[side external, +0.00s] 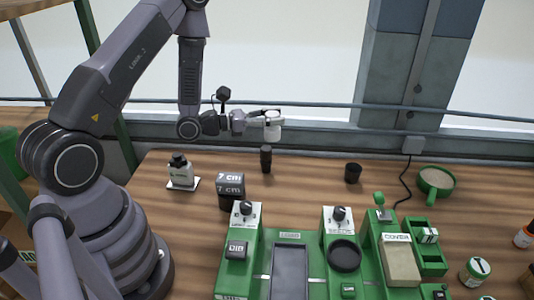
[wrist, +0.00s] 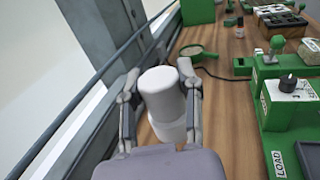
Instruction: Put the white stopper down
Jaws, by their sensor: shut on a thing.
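The white stopper (side external: 272,126) is a pale cylinder held up in the air above the back part of the wooden table. My gripper (side external: 262,122) is shut on it from the left in the side view. In the wrist view the stopper (wrist: 161,94) sits between the two fingers of my gripper (wrist: 160,88), one finger on each side.
Green seeder (side external: 250,262) fills the front; a green scoop (side external: 436,180) lies at right.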

